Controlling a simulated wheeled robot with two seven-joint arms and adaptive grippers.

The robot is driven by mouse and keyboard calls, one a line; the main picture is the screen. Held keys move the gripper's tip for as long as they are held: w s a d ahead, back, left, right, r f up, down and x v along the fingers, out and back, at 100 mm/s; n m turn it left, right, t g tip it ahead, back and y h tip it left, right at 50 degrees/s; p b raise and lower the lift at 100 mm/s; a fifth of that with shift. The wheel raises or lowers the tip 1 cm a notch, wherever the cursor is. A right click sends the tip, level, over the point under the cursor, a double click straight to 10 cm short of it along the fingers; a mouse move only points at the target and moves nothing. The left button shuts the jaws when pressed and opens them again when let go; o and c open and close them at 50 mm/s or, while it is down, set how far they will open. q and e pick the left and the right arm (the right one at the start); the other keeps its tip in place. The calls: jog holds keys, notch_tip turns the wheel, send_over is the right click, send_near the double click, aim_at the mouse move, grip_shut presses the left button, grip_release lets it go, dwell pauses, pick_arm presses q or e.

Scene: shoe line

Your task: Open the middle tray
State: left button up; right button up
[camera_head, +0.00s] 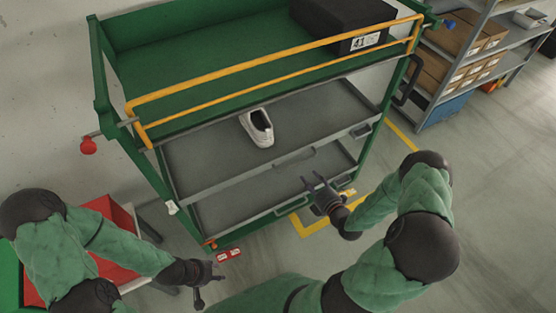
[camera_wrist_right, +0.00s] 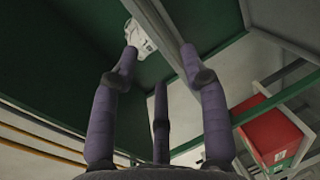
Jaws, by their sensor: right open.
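The green cart (camera_head: 128,135) has a grey middle tray (camera_head: 205,150) with a white shoe (camera_head: 257,128) on it. Below it is a lower grey tray (camera_head: 232,212). My right gripper (camera_head: 314,181) is open and empty in front of the cart. In the head view it overlaps the lower tray's front, below the middle tray's front edge; contact cannot be told. The right wrist view shows its spread fingers (camera_wrist_right: 160,80), with the shoe (camera_wrist_right: 139,38) beyond them. My left gripper (camera_head: 214,280) is open and empty, low at the cart's front left.
A black box (camera_head: 345,22) labelled 41 stands on the cart's green top behind a yellow rail (camera_head: 270,68). A red crate (camera_head: 118,215) is beside my left arm. A shelf rack (camera_head: 470,60) with cartons stands at right. Floor at lower right is clear.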

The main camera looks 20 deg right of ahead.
aim_at(297, 164)
jog(key=b+x, duration=0.2)
jog(key=x, duration=0.8)
jog(key=shift+w, duration=0.4)
grip_shut()
